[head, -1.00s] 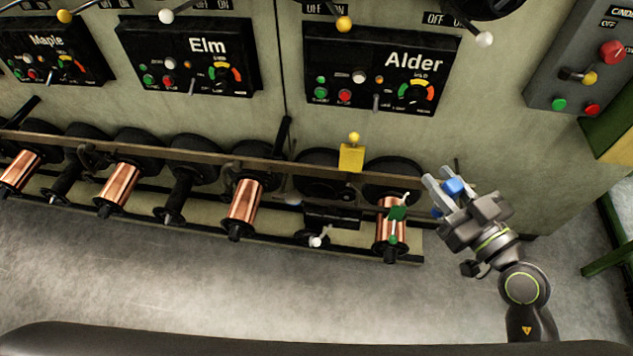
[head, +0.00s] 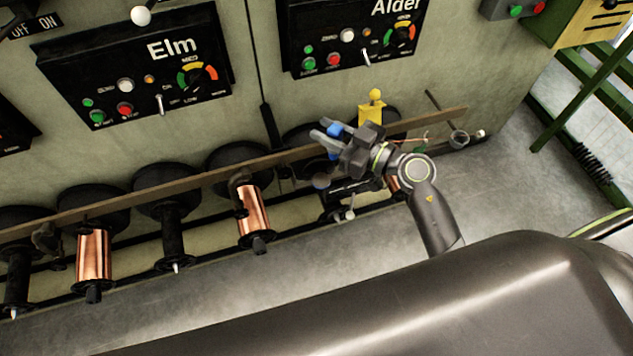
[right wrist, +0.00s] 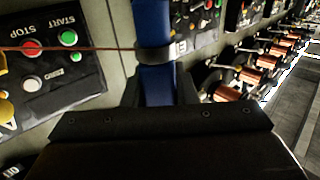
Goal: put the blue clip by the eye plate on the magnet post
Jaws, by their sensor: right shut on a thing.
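My right gripper (head: 326,140) is shut on the blue clip (head: 334,129), in front of the machine's rail and left of the yellow block. In the right wrist view the blue clip (right wrist: 157,84) stands between my fingers, with a dark band (right wrist: 155,54) across it. A thin reddish line, like a wire or rod, runs left from that band. I cannot tell for sure which part is the eye plate or the magnet post. My left gripper is not in view.
A yellow block with a ball knob (head: 371,112) sits on the long rail (head: 130,196). Copper spools (head: 254,215) and bare dark spindles (head: 176,225) stick out below it. The Elm panel (head: 140,65) and Alder panel (head: 350,35) are above. The floor in front is clear.

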